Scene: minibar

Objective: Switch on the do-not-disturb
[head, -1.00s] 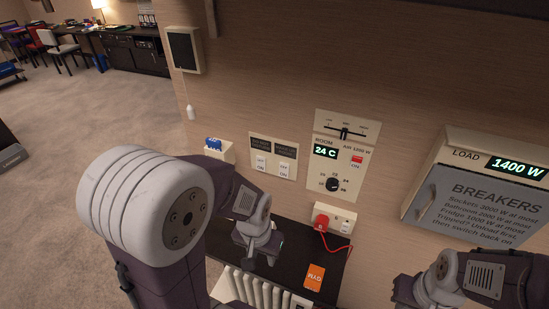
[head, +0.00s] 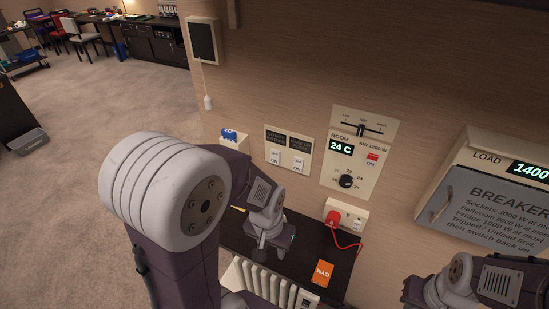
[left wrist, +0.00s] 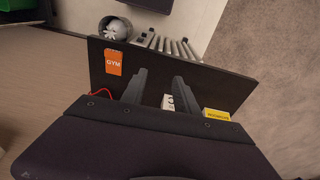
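A cream wall plate (head: 286,150) carries two white rocker switches under dark labels. The left label seems to read do not disturb, and its switch (head: 274,156) is marked OFF and ON. The right switch (head: 298,162) sits under a second label. I cannot tell which way either rocker is set. My left gripper (head: 270,243) is below the plate, over the dark shelf and apart from the switches. In the left wrist view its two fingers (left wrist: 158,90) are spread, with nothing seen held between them. My right arm shows at the lower right, but its fingertips are not visible.
The dark shelf (head: 325,252) holds an orange GYM card (head: 324,273). A red plug (head: 333,219) with a cord is in the socket. A thermostat panel (head: 353,160), a breaker box (head: 490,205) and a blue-topped holder (head: 231,137) are nearby. A white radiator (head: 262,282) is below.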

